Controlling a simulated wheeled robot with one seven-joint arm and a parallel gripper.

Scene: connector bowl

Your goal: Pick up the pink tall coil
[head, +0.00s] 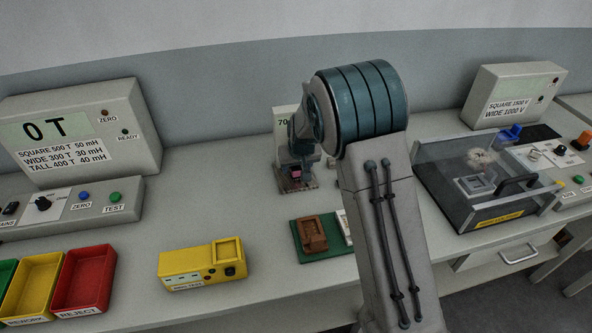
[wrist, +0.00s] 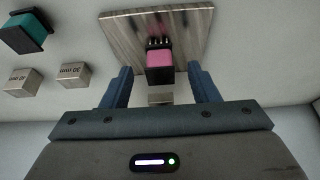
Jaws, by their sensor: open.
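The pink coil (wrist: 160,66) has a black end with several metal pins and stands out against a striped square plate (wrist: 120,32) in the wrist view. In the head view a small pink patch of the coil (head: 296,174) shows below my wrist, mostly hidden. My gripper (wrist: 161,74) is open, with one blue finger on each side of the coil and a visible gap on both sides. I cannot tell how deep the fingers reach along the coil. A small pale block (wrist: 160,99) shows between the fingers, just below the coil.
In the wrist view, a teal-and-black part (wrist: 27,32) and two small metal blocks (wrist: 73,73) lie left of the plate. In the head view, a yellow box (head: 203,264), a green board (head: 330,247) and a clear-walled enclosure (head: 450,190) stand on the bench.

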